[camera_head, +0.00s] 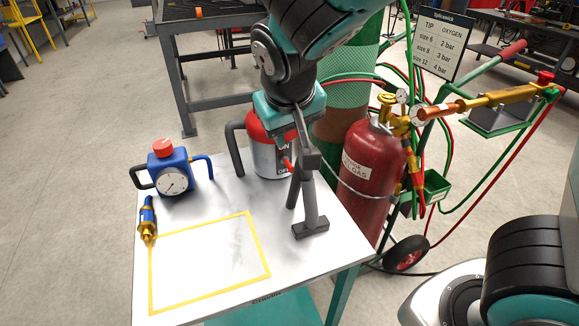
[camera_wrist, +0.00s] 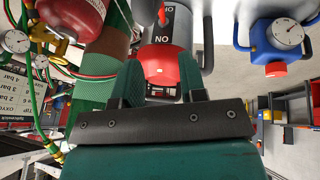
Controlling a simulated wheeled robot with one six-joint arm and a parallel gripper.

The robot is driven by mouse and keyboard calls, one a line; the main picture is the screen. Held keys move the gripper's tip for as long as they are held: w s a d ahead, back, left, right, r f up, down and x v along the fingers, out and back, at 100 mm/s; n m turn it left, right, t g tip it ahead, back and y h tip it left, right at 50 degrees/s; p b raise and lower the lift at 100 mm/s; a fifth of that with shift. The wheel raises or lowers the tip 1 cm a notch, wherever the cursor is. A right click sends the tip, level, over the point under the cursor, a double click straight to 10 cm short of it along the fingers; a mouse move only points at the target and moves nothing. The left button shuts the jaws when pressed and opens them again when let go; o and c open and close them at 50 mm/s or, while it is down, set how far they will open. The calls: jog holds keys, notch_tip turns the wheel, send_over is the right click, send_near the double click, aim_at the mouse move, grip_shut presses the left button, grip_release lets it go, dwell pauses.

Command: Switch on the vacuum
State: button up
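A small drum with a red top and silver body, which looks like the vacuum (camera_head: 268,155), stands at the back of the white table. A curved grey hose or handle is at its left, and a grey wand-like post (camera_head: 310,200) with a flat foot stands before it. A small red part (camera_head: 288,164) shows on its front. Contact is unclear.
A blue gauge device with a red knob (camera_head: 172,170) stands left on the table (camera_head: 240,290). A blue and brass fitting (camera_head: 147,218) lies by an empty yellow-outlined area. A red gas cylinder (camera_head: 370,180) and hoses on a green cart stand close on the right.

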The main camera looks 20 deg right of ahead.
aim_at(291, 167)
jog(key=b+x, duration=0.1)
jog(key=x, duration=1.3)
jog(key=shift+w+f, duration=0.1)
jog(key=shift+c, duration=0.2)
grip_shut()
